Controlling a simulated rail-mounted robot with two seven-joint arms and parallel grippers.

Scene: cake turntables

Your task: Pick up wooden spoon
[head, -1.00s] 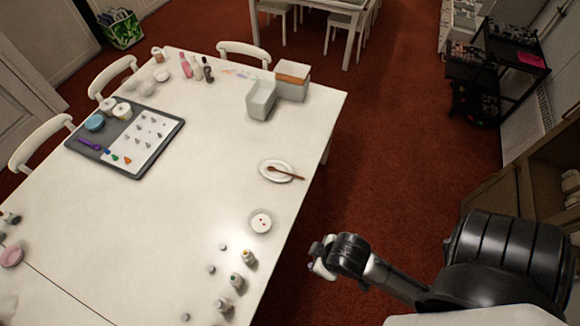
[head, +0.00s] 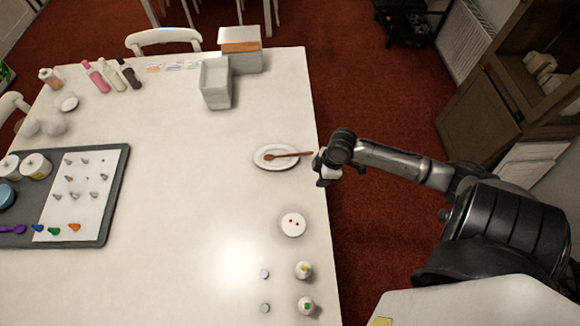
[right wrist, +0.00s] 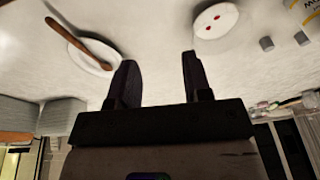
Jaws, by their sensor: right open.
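The wooden spoon (head: 284,156) lies across a white oval plate (head: 264,163) near the right edge of the white table. Its handle extends past the plate's right rim. My right gripper (head: 324,170) is at the table's right edge, close to the handle end in the head view. In the right wrist view the spoon (right wrist: 82,43) lies on the plate (right wrist: 93,65) at the upper left. The open, empty fingers (right wrist: 157,80) point at the table, to the right of the spoon and apart from it. My left gripper is not in view.
A small white dish (head: 292,225) with red dots sits nearer on the table (head: 190,200). Small bottles (head: 304,270) stand beyond it near the front. Grey-white bins (head: 215,84) stand at the back. A dark tray (head: 113,190) lies at the left. The table middle is clear.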

